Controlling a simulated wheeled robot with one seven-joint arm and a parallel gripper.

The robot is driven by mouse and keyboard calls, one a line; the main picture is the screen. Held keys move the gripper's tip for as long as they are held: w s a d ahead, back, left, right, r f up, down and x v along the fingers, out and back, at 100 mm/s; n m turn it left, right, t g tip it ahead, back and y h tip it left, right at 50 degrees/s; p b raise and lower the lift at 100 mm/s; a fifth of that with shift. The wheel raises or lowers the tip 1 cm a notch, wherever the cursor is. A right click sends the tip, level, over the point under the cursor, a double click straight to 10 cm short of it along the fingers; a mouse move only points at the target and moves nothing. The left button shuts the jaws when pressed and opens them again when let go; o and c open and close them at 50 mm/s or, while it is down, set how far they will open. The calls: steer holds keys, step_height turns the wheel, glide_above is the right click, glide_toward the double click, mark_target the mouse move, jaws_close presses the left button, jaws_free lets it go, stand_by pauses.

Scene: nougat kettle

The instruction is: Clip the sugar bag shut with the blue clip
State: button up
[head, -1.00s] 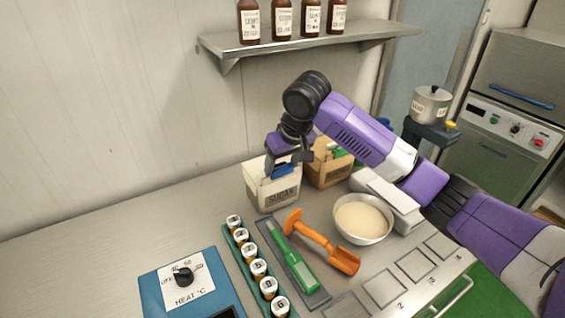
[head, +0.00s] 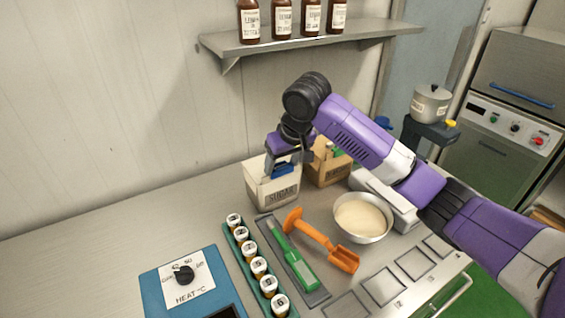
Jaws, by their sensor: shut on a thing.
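The sugar bag (head: 262,194) is a white, open-topped bag with a "SUGAR" label, standing upright at the back of the steel counter. My gripper (head: 284,163) is right above the bag's top and points down. It is shut on the blue clip (head: 284,170), which sits at the bag's upper right edge. I cannot tell whether the clip grips the bag's rim or only lies in front of it. The gripper hides part of the bag's opening.
A bowl of pale powder (head: 362,218), an orange scoop (head: 325,242), a green tool (head: 293,258) and a rack of capped jars (head: 258,267) lie in front. A shelf with bottles (head: 310,40) hangs above.

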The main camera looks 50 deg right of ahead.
steer(key=shift+s+a+f, duration=0.1)
steer(key=shift+s+f, duration=0.1)
steer(key=shift+f, duration=0.5)
steer(key=o, duration=1.3)
steer(key=shift+c, duration=1.3)
steer(key=shift+o, duration=1.8)
steer(key=shift+r+p, duration=0.75)
steer(key=shift+w+r+p, duration=0.2)
steer(key=shift+r+p, duration=2.3)
steer(key=shift+r, duration=0.55)
